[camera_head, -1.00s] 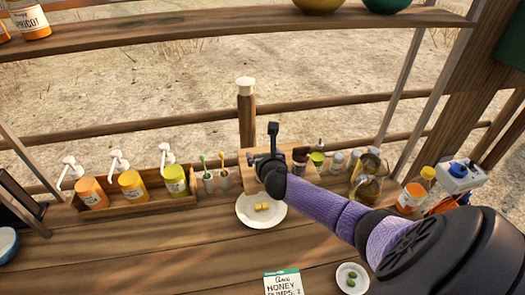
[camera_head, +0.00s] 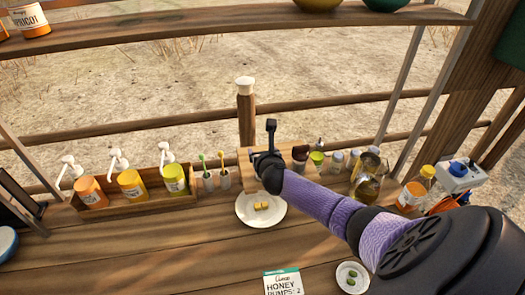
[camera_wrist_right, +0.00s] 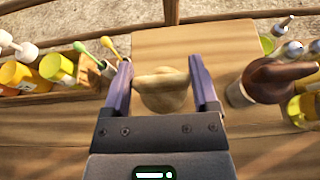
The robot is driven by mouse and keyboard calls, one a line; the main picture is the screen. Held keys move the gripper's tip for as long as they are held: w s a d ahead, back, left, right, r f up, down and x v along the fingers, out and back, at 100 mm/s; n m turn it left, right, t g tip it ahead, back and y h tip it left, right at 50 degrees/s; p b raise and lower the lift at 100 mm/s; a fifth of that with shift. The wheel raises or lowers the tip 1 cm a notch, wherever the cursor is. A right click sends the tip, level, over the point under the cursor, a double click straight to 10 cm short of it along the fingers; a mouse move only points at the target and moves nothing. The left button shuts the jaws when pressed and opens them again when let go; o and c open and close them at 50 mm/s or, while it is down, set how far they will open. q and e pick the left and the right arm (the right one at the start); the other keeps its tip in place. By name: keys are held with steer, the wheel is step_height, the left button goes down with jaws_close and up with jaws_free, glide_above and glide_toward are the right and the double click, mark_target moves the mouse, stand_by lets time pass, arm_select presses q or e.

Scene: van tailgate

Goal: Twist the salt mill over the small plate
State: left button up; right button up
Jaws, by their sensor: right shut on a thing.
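My right gripper (camera_head: 268,156) is above the wooden board at the back of the counter. In the right wrist view its two fingers (camera_wrist_right: 162,88) close on the sides of a pale wooden, rounded mill top, which I take as the salt mill (camera_wrist_right: 163,92). In the head view the mill is hidden behind the gripper. A white plate (camera_head: 244,214) with a few yellow pieces lies just in front of the gripper. A smaller white dish (camera_head: 342,283) with green olives sits at the front right. My left gripper is not in view.
A dark brown mill (camera_wrist_right: 275,80) stands close right of the gripper. Several small bottles and a glass jug (camera_head: 369,188) stand farther right. Cups with spoons (camera_head: 224,180) and a wooden crate of pump jars (camera_head: 150,203) are left. A card (camera_head: 283,284) lies in front.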

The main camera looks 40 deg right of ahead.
steer(key=shift+m+g+h, duration=0.8)
steer(key=shift+m+h, duration=0.1)
steer(key=shift+m, duration=0.1)
steer(key=shift+m+g+h, duration=0.7)
steer(key=shift+m+h, duration=0.1)
steer(key=shift+m, duration=0.1)
steer(key=m+g+h, duration=0.1)
steer(key=m+g+b, duration=0.1)
steer(key=shift+f+m+g+h, duration=0.2)
steer(key=shift+m+g+h, duration=0.2)
steer(key=m+g+b, duration=0.2)
steer(key=b, duration=0.2)
steer(key=m+g+h+b, duration=0.1)
steer(key=m+g+b, duration=0.1)
steer(key=b, duration=0.2)
steer(key=f+m+g+b, duration=0.1)
steer(key=m+g+b, duration=0.1)
steer(key=b, duration=0.1)
steer(key=shift+g+b, duration=0.4)
steer(key=m+g+b, duration=0.1)
steer(key=b, duration=0.2)
steer(key=m+g+b, duration=0.1)
steer(key=b, duration=0.2)
steer(key=shift+r, duration=0.35)
steer(key=shift+r+m+g+b, duration=0.2)
steer(key=shift+m+g+b, duration=0.15)
steer(key=shift+b, duration=0.35)
